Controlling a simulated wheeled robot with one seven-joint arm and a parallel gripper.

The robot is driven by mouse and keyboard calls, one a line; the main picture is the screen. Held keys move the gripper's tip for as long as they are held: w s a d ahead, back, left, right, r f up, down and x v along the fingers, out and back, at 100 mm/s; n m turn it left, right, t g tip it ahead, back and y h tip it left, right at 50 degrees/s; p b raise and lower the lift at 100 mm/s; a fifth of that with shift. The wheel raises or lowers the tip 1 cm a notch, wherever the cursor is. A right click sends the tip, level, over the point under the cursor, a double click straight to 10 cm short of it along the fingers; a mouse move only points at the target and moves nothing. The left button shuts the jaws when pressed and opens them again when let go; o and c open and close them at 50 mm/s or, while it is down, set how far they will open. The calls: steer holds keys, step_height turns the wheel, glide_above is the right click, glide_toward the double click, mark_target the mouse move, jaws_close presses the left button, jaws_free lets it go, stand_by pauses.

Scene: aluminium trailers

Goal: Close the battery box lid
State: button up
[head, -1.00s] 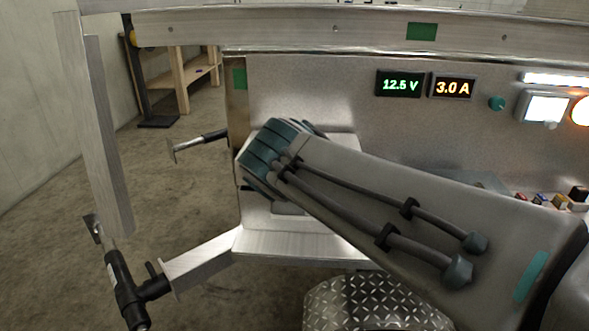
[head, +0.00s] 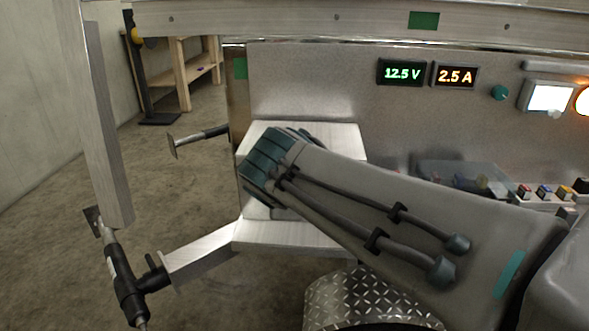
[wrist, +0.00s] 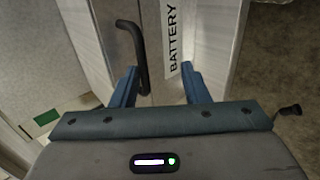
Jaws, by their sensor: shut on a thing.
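The battery box lid (wrist: 105,22) is a pale metal panel with a black bar handle (wrist: 140,50) and a white "BATTERY" label (wrist: 175,40) beside it. In the head view, a pale raised panel (head: 335,136) that looks like the lid shows behind my gripper, above a metal ledge (head: 290,238). My gripper (wrist: 158,92) has its blue fingers on either side of part of the lid, near the handle's lower end, and is shut on it. The exact contact is hidden by the gripper body. In the head view, my gripper (head: 262,165) also hides much of the lid.
A control panel with a voltage display (head: 401,72), an amp display (head: 455,75) and switches (head: 545,192) is at right. A diamond-plate fender (head: 365,298) lies below my arm.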

steer(key=shift+d+f, duration=0.15)
steer(key=shift+d, duration=0.05)
stand_by(0.3)
